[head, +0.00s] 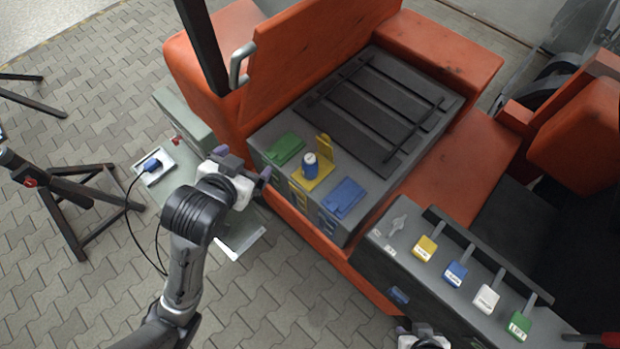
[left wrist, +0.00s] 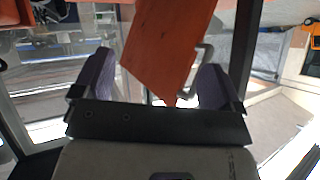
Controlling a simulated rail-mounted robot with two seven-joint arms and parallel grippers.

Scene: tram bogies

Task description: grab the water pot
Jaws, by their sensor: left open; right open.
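Nothing here is plainly a water pot. The nearest match in the head view is a small blue cylinder with a pale top (head: 310,166), upright on a yellow base on the grey cabinet. A raised yellow flap stands behind it. My left gripper (head: 243,164) is open and empty, left of the blue cylinder and apart from it. In the left wrist view its two purple fingers (left wrist: 157,82) are spread, with an orange panel beyond them. My right gripper (head: 424,338) is open at the bottom edge, partly cut off.
Green (head: 284,149) and blue (head: 345,197) covers flank the blue cylinder. An orange panel (head: 312,50) with a grey handle (head: 240,65) rises behind. A box with several coloured labelled tags (head: 456,273) stands front right. A dark stand (head: 75,215) is at left on paving.

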